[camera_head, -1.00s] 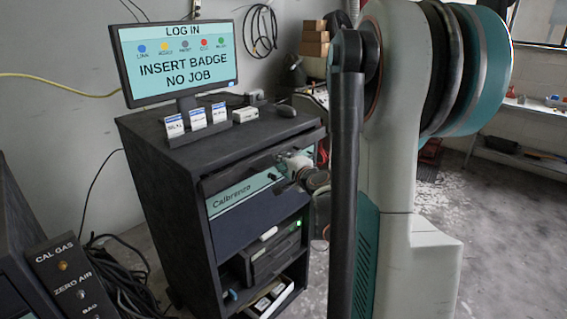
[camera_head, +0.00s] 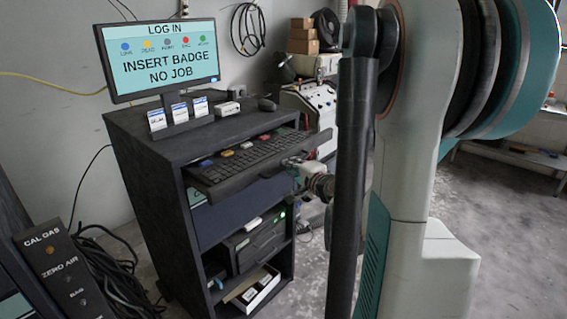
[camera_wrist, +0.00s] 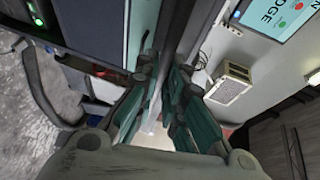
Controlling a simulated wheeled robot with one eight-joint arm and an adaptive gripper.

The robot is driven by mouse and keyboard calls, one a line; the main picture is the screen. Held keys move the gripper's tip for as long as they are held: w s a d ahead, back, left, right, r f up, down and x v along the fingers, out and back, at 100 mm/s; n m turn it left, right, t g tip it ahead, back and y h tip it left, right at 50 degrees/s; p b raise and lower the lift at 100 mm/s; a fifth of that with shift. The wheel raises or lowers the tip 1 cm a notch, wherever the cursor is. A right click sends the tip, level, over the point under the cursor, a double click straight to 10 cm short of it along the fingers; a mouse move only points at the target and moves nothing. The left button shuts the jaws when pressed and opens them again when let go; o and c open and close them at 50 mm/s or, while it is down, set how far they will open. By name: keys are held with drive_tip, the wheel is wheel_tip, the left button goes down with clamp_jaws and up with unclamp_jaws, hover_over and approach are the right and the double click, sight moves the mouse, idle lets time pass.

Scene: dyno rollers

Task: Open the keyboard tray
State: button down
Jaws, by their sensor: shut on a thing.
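The keyboard tray (camera_head: 225,178) is slid out from the dark cabinet (camera_head: 140,138), just below its top. A black keyboard (camera_head: 265,154) with a few coloured items behind it lies on the tray. My gripper (camera_head: 298,163) is at the front edge of the tray, toward its right side, and is shut on it. In the wrist view my gripper (camera_wrist: 163,100) has its teal fingers closed about the dark edge of the tray (camera_wrist: 188,30). The exact contact is partly hidden by the fingers.
A monitor (camera_head: 160,62) and badge cards (camera_head: 180,112) stand on the cabinet top. Lower shelves hold a device (camera_head: 255,240) and an open box (camera_head: 252,290). A gas panel (camera_head: 65,270) and loose cables (camera_head: 110,275) are at the left. Open floor (camera_head: 480,205) lies at the right.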

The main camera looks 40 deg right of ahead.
drive_tip(key=s, duration=1)
drive_tip(key=shift+s+d, duration=0.4)
drive_tip(key=c, duration=1.7)
unclamp_jaws()
drive_tip(key=v, duration=0.7)
drive_tip(key=shift+s+a, duration=0.1)
drive_tip(key=shift+s, duration=0.1)
